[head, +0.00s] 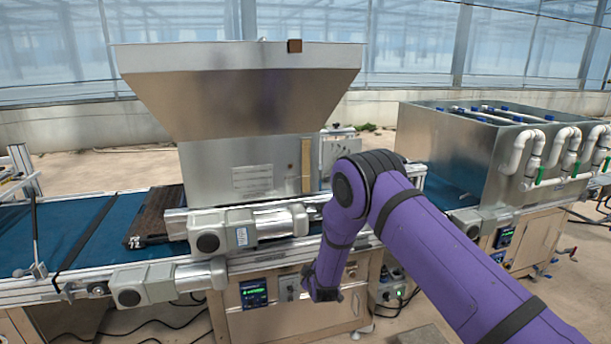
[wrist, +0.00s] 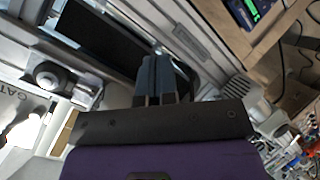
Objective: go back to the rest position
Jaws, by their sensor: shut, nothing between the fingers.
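My gripper (wrist: 155,72) is shut and empty in the wrist view, its two blue-grey fingers side by side and touching. In the head view my purple arm reaches in from the lower right, bends in front of the seeder and points down. Its end (head: 322,290) hangs before the seeder's front, close to the control panel (head: 254,293); the fingers are too small to make out there. The tray seeder with its large metal hopper (head: 235,88) stands behind my arm. The wrist view shows the machine's frame and a lit green screen (wrist: 248,10).
A blue conveyor belt (head: 60,232) runs left with a dark tray (head: 157,212) on it. Grey motors (head: 143,285) jut out in front. A metal tank with white pipes (head: 455,140) stands at right. Cables lie on the floor.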

